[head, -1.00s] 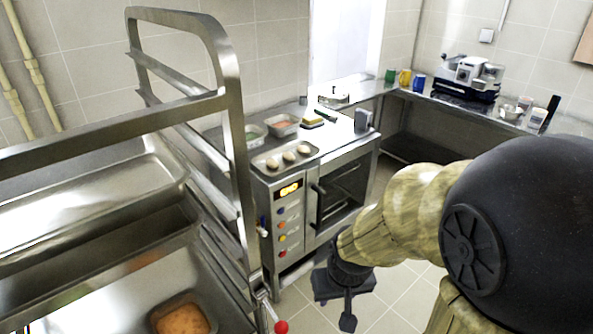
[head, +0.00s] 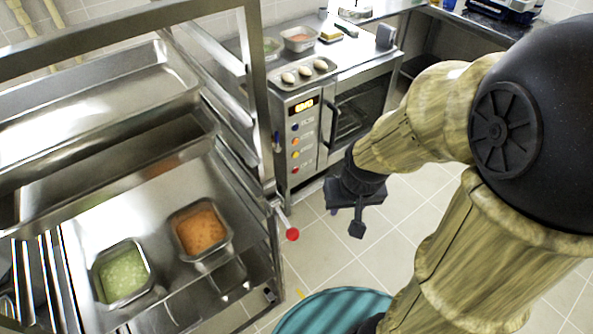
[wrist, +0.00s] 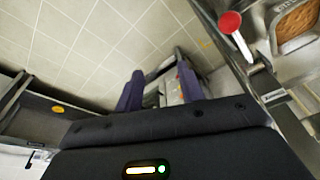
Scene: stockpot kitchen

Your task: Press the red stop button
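The red button (head: 295,170) is the lowest of a column of coloured buttons on the front panel of the steel oven (head: 308,135), in the head view. Yellow, orange and blue buttons sit above it, under a lit display (head: 304,105). My gripper (head: 345,212) is in front of the oven, to the right of and lower than the red button in the picture, apart from the panel. In the wrist view my gripper (wrist: 160,92) has its two dark fingers spread with a gap between them and nothing held.
A steel rack (head: 262,100) with trays stands left of the oven. A lever with a red ball (head: 292,234) sticks out from it; the ball also shows in the wrist view (wrist: 230,22). Pans of orange (head: 200,228) and green food (head: 122,275) sit on the rack. Tiled floor is clear ahead.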

